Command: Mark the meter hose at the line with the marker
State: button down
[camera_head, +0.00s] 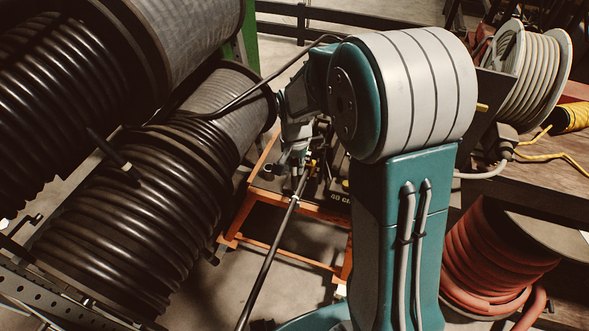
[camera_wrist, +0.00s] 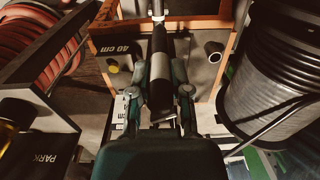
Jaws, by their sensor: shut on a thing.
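My gripper (camera_wrist: 160,93) is shut on a thick black cylinder (camera_wrist: 160,58) above the orange-framed bench. In the head view my gripper (camera_head: 296,158) is small and partly behind my arm. A long dark hose (camera_head: 264,265) runs from there towards the bottom of the picture, with a silver band (camera_head: 294,201) near the gripper. In the wrist view the cylinder lines up with a silver piece (camera_wrist: 158,10) at the top edge. I cannot tell whether the cylinder is part of the hose. No marker or mark line can be made out for sure.
The orange-framed bench (camera_wrist: 205,23) bears a "40 cm" label, a small yellow-topped piece (camera_wrist: 113,66) and a short dark tube (camera_wrist: 214,50). A "PARK" box (camera_wrist: 40,142) stands at left in the wrist view. Big black hose reels (camera_head: 125,225) crowd the head view's left.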

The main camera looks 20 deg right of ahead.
jog(key=shift+r, duration=2.45)
